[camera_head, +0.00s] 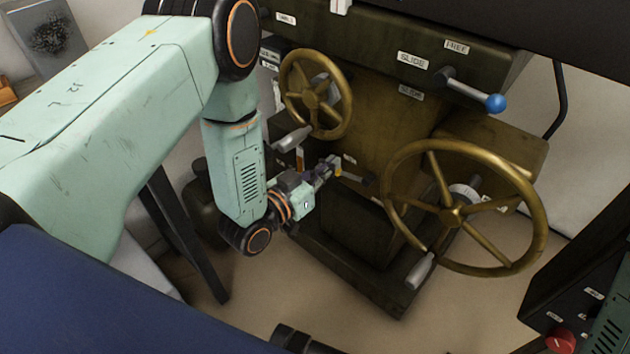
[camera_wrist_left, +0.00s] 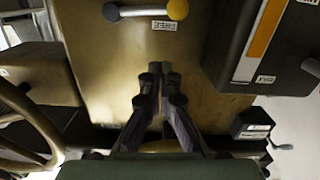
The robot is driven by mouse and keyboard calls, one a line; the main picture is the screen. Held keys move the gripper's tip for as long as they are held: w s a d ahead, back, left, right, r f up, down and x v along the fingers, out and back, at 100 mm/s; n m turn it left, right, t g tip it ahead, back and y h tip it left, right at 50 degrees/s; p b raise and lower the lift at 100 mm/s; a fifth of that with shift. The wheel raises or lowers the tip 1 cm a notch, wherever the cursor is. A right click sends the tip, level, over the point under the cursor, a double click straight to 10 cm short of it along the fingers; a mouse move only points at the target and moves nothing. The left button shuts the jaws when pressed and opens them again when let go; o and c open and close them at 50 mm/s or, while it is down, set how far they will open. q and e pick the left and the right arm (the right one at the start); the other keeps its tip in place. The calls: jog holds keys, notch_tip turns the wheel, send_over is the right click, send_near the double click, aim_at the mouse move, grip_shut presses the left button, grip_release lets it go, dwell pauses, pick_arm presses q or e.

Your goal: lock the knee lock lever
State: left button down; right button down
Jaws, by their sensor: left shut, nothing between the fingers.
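The knee lock lever (camera_head: 355,177) is a short grey bar low on the front of the olive machine column. My left gripper (camera_head: 330,165) is in front of the column beside the lever's yellow end. In the left wrist view, its fingers (camera_wrist_left: 160,72) are shut and empty, pointing at the label, with a visible gap to the lever. My right gripper is not in view.
A large brass handwheel (camera_head: 453,211) stands right of the lever, and a smaller handwheel (camera_head: 316,93) is above left. A dark box with an orange stripe (camera_wrist_left: 265,28) is close beside the fingers. A blue-knobbed lever (camera_head: 478,91) is higher up.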

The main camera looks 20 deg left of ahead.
aim_at(352, 176)
pick_arm(q)
jog(key=w+f+b, duration=0.1)
jog(key=f, duration=0.1)
jog(key=w+d+f+b, duration=0.1)
jog(key=f, duration=0.1)
jog(key=shift+w+d, duration=0.15)
jog(key=shift+w, duration=0.05)
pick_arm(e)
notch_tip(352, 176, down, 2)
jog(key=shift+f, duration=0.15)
pick_arm(q)
jog(key=shift+w+f, duration=0.1)
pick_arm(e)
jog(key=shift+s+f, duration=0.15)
pick_arm(q)
jog(key=shift+f+n+b, duration=0.15)
jog(key=shift+n+b, duration=0.2)
jog(key=shift+n, duration=0.05)
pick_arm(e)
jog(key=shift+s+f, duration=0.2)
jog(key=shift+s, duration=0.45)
